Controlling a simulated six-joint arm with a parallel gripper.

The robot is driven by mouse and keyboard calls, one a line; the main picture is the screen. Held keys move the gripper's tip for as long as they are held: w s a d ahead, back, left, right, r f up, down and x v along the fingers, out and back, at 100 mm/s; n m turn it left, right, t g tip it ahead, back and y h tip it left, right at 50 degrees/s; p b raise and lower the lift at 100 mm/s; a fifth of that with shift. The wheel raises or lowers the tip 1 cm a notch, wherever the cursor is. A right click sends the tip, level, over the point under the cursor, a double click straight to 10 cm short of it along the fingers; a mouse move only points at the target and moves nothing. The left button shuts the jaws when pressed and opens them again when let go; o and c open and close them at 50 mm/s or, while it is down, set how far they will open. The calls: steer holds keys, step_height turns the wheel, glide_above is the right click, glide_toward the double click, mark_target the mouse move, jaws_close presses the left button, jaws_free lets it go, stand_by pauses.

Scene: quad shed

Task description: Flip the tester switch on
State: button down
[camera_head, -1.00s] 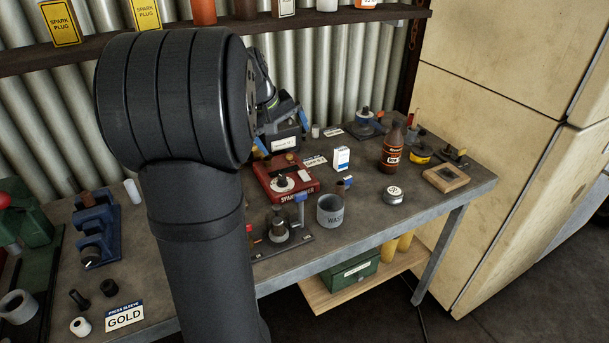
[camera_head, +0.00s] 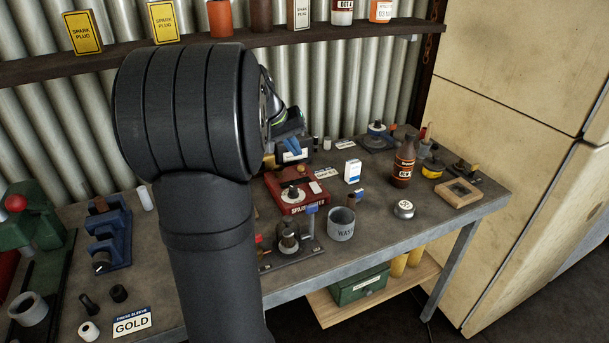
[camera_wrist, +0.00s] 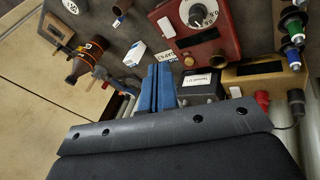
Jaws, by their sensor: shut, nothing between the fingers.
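The spark tester is a red box (camera_head: 300,204) on the bench, with a white dial and black knob (camera_head: 291,192) on top. In the wrist view the red box (camera_wrist: 224,44) is at the top, with a pale piece (camera_wrist: 166,26) and a dark slot on its face. I cannot tell which part is the switch or how it is set. My gripper (camera_wrist: 159,70) has blue fingers, closed together and empty, below and left of the tester in the wrist view, apart from it in the picture. In the head view my arm hides most of the gripper.
A black labelled box (camera_wrist: 201,88) stands right of the fingers in the wrist view. A white carton (camera_head: 353,171), a brown bottle (camera_head: 404,165), a grey WASTE cup (camera_head: 341,226) and a clamp stand (camera_head: 289,240) surround the tester. A shelf (camera_head: 130,60) runs above.

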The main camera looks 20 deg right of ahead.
steer(key=f+m+h, duration=0.1)
steer(key=m, duration=0.4)
steer(key=w+f+m+h, duration=0.1)
steer(key=m, duration=0.3)
steer(key=w+a+f+m+h, duration=0.1)
steer(key=m, duration=0.4)
steer(key=shift+a+f+m+h, duration=0.1)
steer(key=shift+f+m+h, duration=0.05)
steer(key=shift+m+h, duration=0.2)
glide_above(317, 183)
steer(key=s+a, duration=0.1)
steer(key=a, duration=0.2)
step_height(317, 183, down, 7)
steer(key=shift+a+r, duration=0.1)
steer(key=shift+r, duration=0.05)
steer(key=f, duration=0.3)
steer(key=shift+w+d+f, duration=0.2)
steer(key=shift+w, duration=0.1)
steer(key=shift+f, duration=0.45)
